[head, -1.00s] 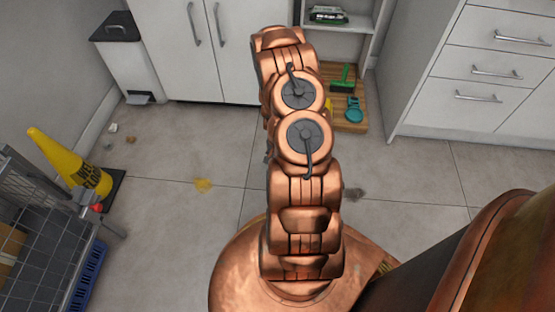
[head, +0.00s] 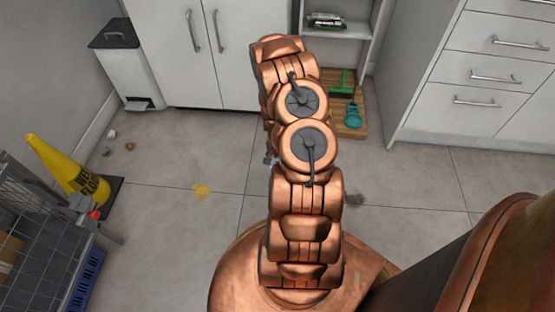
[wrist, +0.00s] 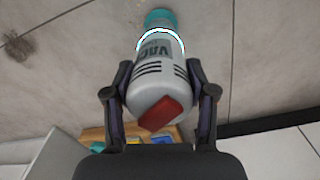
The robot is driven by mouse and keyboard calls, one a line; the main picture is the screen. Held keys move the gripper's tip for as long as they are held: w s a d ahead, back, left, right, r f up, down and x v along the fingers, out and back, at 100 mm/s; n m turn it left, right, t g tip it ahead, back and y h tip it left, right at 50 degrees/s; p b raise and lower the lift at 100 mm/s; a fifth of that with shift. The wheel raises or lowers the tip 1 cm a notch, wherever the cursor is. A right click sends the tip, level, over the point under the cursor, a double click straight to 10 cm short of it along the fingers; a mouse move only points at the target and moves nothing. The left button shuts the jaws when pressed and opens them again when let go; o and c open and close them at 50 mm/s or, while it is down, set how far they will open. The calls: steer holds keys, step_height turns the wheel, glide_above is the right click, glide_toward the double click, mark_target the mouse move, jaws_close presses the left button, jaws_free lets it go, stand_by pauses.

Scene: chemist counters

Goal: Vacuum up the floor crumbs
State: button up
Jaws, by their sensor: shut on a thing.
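My gripper (wrist: 160,100) is shut on a handheld vacuum (wrist: 155,70) with a pale grey body, "VAC" lettering, a red rear part, a lit ring and a teal nozzle (wrist: 160,18). In the wrist view the nozzle points away over the grey tiled floor. A dark gritty patch (head: 354,201), which looks like crumbs, lies on the floor right of my arm. In the wrist view this patch (wrist: 18,45) is at the upper left, apart from the nozzle. In the head view my arm hides the gripper and most of the vacuum.
A yellow stain (head: 201,191) and a few small scraps (head: 130,146) lie left. A yellow wet-floor sign (head: 62,170) and wire cart (head: 40,235) stand at left. A wooden board (head: 352,130) with a green brush (head: 342,84) and teal item (head: 353,115) lies before the shelf. Drawers (head: 480,85) stand right.

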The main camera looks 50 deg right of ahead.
steer(key=shift+s+d, duration=0.1)
steer(key=shift+s, duration=0.05)
steer(key=shift+s+d, duration=0.5)
steer(key=shift+s, duration=0.2)
steer(key=shift+s+d, duration=0.45)
steer(key=shift+s, duration=0.2)
steer(key=shift+s+a, duration=0.1)
steer(key=shift+s+a+p, duration=0.5)
steer(key=shift+a, duration=0.2)
steer(key=shift+s+a+p, duration=0.45)
steer(key=shift+a, duration=0.25)
steer(key=shift+s+a+p, duration=0.2)
steer(key=shift+s+a, duration=0.35)
steer(key=shift+a, duration=0.2)
steer(key=shift+s+a+p, duration=0.15)
steer(key=shift+s+a, duration=0.35)
steer(key=shift+a, duration=0.25)
